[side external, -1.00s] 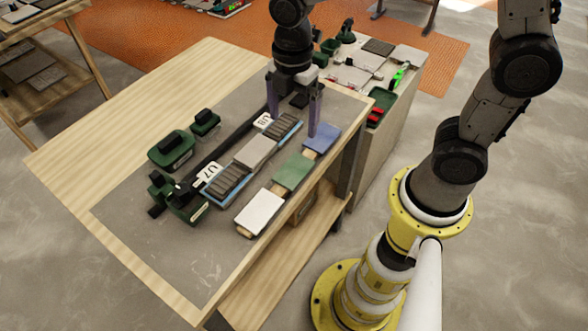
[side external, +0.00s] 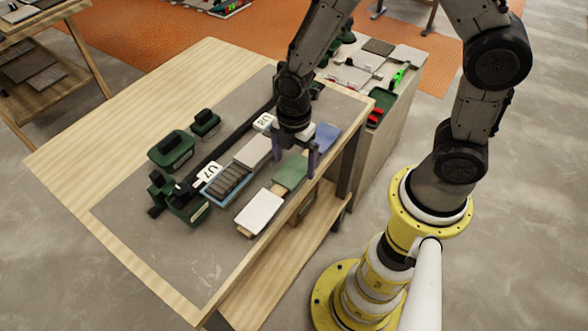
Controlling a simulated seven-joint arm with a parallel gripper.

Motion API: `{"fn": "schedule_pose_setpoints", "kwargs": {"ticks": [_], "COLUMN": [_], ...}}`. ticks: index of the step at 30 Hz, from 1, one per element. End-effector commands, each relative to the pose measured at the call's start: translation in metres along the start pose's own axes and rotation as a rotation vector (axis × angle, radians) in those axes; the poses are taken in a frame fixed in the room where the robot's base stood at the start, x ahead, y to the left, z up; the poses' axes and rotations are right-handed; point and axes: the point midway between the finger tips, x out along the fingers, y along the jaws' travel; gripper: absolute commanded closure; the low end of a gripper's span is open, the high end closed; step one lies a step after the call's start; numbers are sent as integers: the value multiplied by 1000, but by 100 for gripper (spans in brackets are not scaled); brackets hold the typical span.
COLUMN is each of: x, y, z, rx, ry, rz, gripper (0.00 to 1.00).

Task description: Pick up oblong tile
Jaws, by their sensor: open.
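Three flat tiles lie in a row on a wooden strip near the table's right edge: a white one (side external: 259,211), a green one (side external: 289,174) and a blue one (side external: 328,134). The white tile looks the longest, but I cannot tell for sure which is the oblong tile. My gripper (side external: 295,166) is open and points down, with its fingers on either side of the green tile's far end. I cannot tell whether they touch it. My gripper hides part of the green and blue tiles.
A blue-edged tray (side external: 222,202) beside the row holds dark ribbed pieces (side external: 230,180) and a grey slab (side external: 253,151). Green clamp-like tools (side external: 172,149) stand to the left. The table's near-left area is clear.

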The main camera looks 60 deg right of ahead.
Motion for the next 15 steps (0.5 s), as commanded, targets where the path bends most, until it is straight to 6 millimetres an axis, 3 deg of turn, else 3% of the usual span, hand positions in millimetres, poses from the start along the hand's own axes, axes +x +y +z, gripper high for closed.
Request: {"fn": "schedule_pose_setpoints", "kwargs": {"ticks": [10,15], "x": [10,10], "y": [0,0], "z": [0,0], "rx": [0,0], "ry": [0,0], "rz": [1,1], "gripper": [0,29]}}
